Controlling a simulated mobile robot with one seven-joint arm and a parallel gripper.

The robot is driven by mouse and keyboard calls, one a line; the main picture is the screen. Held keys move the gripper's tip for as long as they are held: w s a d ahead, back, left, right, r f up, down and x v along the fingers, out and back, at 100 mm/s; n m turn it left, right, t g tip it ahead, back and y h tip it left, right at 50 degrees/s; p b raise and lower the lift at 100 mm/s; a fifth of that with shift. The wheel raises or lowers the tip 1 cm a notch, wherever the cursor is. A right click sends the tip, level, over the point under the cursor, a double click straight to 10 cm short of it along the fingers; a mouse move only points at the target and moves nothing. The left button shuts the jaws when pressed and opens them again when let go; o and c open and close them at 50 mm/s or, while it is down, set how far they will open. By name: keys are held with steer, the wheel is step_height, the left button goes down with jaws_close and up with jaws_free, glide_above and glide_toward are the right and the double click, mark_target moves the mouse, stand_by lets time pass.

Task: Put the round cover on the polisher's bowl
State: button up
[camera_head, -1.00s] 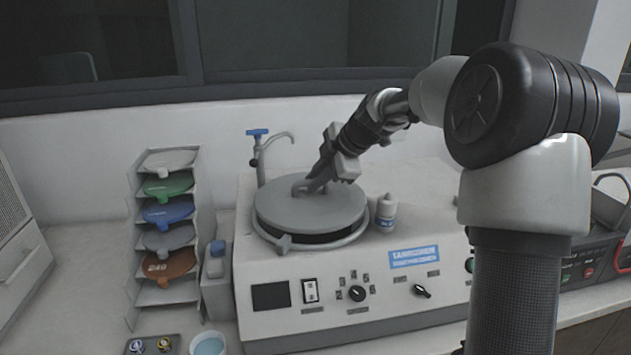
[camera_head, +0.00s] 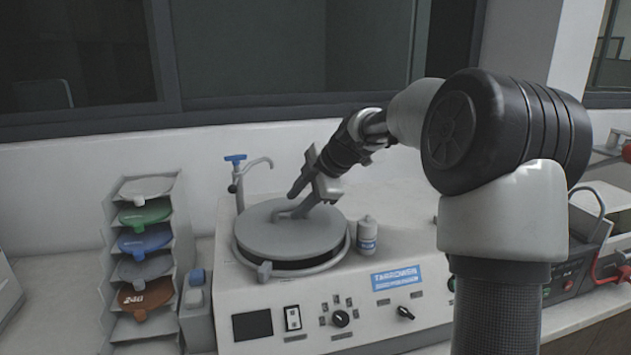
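The round grey cover (camera_head: 268,240) lies roughly level over the polisher's bowl (camera_head: 322,266) on top of the white machine. A dark band shows between the cover's front edge and the bowl's pale rim. My gripper (camera_head: 292,200) is at the cover's centre, tilted down from the upper right. Its fingers look spread apart, one raised and one low beside the cover's handle. The handle is partly hidden, and I cannot tell whether the low finger touches it.
A thin tap with a blue lever (camera_head: 236,172) stands behind the bowl. A rack of coloured discs (camera_head: 145,240) is at the left. Red-handled equipment (camera_head: 570,275) is at the right.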

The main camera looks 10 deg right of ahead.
steer(key=v, duration=1.6)
steer(key=shift+r, duration=0.1)
steer(key=shift+d, duration=0.1)
